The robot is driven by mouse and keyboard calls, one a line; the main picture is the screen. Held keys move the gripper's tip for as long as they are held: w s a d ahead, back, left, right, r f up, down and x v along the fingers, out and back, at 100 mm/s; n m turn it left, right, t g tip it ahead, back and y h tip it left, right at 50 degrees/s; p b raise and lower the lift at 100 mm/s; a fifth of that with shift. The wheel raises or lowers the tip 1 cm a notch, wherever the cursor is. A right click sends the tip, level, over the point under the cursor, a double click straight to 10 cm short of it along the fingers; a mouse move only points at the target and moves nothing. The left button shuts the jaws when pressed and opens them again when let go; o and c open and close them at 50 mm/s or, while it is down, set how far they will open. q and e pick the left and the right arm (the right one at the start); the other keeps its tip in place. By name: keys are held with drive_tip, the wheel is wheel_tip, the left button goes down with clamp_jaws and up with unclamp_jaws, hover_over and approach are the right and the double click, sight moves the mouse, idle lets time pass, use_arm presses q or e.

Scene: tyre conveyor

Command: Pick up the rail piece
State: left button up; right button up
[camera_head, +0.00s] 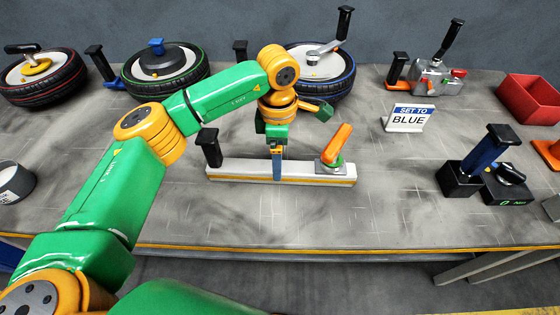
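The rail piece (325,176) is a long white bar with an orange-yellow lower edge, lying on the grey table. It carries a black post handle (210,148) at its left end and an orange lever (337,145) on a green base at its right end. My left gripper (278,165) points down at the middle of the rail, with a blue-grey finger in front of the bar's near face. The far finger is hidden, so I cannot tell how far apart the fingers are or whether they grip the bar. My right gripper is not in view.
Wheels with red (42,80), green (165,70) and blue (325,72) stripes lie along the back. A "SET TO BLUE" sign (409,117), a grey clamp tool (437,78), a red bin (530,98) and black blocks (487,178) are at right. The table front edge (400,249) is clear.

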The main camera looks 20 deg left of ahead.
use_arm(q)
drive_tip(key=f, duration=0.2)
drive_tip(key=s+f+p, duration=0.1)
drive_tip(key=shift+a+f, duration=0.1)
drive_tip(key=shift+f, duration=0.3)
drive_tip(key=shift+w+f, duration=0.25)
drive_tip(key=shift+w, duration=0.1)
drive_tip(key=shift+s+r, duration=0.1)
drive_tip(key=shift+r, duration=0.05)
clamp_jaws()
